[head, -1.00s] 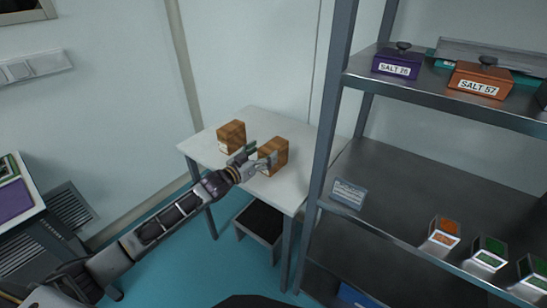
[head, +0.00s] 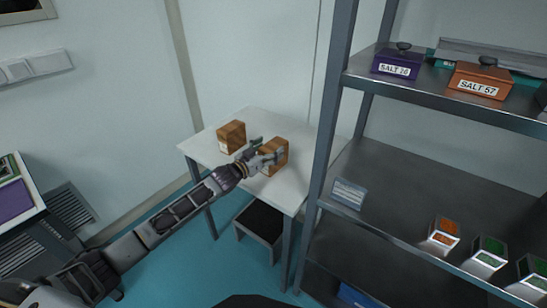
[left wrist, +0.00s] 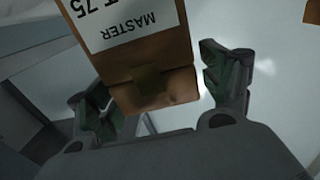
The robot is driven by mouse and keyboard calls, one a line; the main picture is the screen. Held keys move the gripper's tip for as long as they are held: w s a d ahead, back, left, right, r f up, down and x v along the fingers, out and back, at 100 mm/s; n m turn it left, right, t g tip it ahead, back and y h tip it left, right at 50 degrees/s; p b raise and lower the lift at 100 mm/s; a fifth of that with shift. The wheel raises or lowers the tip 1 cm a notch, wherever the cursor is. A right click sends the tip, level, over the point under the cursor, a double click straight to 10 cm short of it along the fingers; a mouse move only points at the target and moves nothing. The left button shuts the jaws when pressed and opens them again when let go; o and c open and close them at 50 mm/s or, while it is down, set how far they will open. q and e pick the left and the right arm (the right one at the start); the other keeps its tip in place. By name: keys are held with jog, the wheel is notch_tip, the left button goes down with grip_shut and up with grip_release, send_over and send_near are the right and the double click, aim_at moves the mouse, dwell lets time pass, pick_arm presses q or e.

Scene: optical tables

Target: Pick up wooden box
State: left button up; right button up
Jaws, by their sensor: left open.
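Two brown wooden boxes stand on a small white table (head: 207,151). The left box (head: 231,137) stands apart from my gripper. The right box (head: 277,152) is at my left gripper (head: 263,154), whose fingers partly cover its near left side. In the left wrist view the near box (left wrist: 150,75) lies between the two open fingers of the left gripper (left wrist: 165,95). It carries a white label reading "MASTER" and "75", seen upside down. A gap shows between the box and the right finger; contact on the left side is unclear. My right gripper is not in view.
A metal shelf rack (head: 325,130) stands right of the table, its post close to the right box. It holds a purple "SALT 76" box (head: 397,64), an orange "SALT 57" box (head: 478,81) and small containers. A dark stool (head: 260,222) is under the table.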

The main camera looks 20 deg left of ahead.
pick_arm(q)
jog(key=shift+w+d, duration=0.25)
jog(key=shift+w, duration=0.35)
jog(key=shift+r, duration=0.15)
grip_shut()
dwell(0.4)
